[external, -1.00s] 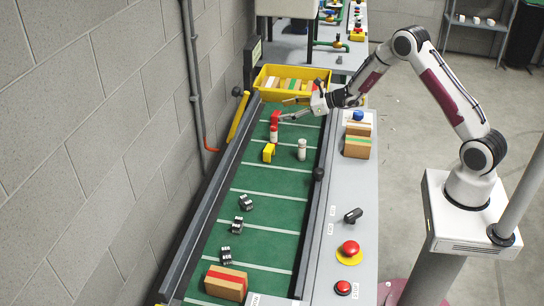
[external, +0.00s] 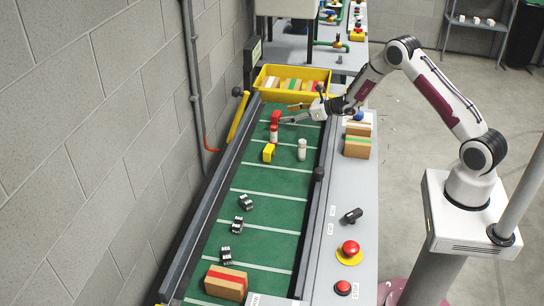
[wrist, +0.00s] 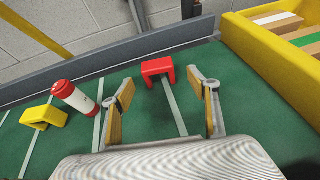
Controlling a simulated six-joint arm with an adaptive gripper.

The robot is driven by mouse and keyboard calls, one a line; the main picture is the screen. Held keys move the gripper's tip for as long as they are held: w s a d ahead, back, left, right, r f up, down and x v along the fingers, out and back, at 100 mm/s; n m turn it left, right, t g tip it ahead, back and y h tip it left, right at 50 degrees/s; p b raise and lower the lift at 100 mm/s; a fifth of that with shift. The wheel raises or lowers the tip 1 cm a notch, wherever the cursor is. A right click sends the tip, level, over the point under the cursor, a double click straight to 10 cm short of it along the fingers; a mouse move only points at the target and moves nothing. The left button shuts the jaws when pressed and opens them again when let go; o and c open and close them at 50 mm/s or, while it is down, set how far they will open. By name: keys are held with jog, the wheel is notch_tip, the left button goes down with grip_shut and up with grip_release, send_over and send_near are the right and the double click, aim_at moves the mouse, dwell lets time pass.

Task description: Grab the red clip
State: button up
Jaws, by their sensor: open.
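The red clip (wrist: 158,69) stands on the green conveyor belt, ahead of my gripper in the wrist view. In the external view the clip (external: 276,117) is near the far end of the belt, just left of my fingertips. My gripper (wrist: 162,90) is open and empty. Its two fingers are spread, with the clip beyond and between their tips, a little nearer the left finger. In the external view my gripper (external: 286,114) reaches over the belt from the right, low near the clip. I cannot tell whether a fingertip touches it.
A red and white bottle (wrist: 75,97) and a yellow clip (wrist: 45,117) are left of my gripper in the wrist view. A yellow bin (wrist: 270,60) with blocks is at right.

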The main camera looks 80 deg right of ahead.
aim_at(280, 116)
jog(key=shift+w+f, duration=0.25)
jog(key=shift+w, duration=0.3)
jog(key=shift+w, duration=0.1)
jog(key=shift+x, duration=2.5)
jog(key=shift+a+f, duration=0.1)
jog(key=c, duration=1)
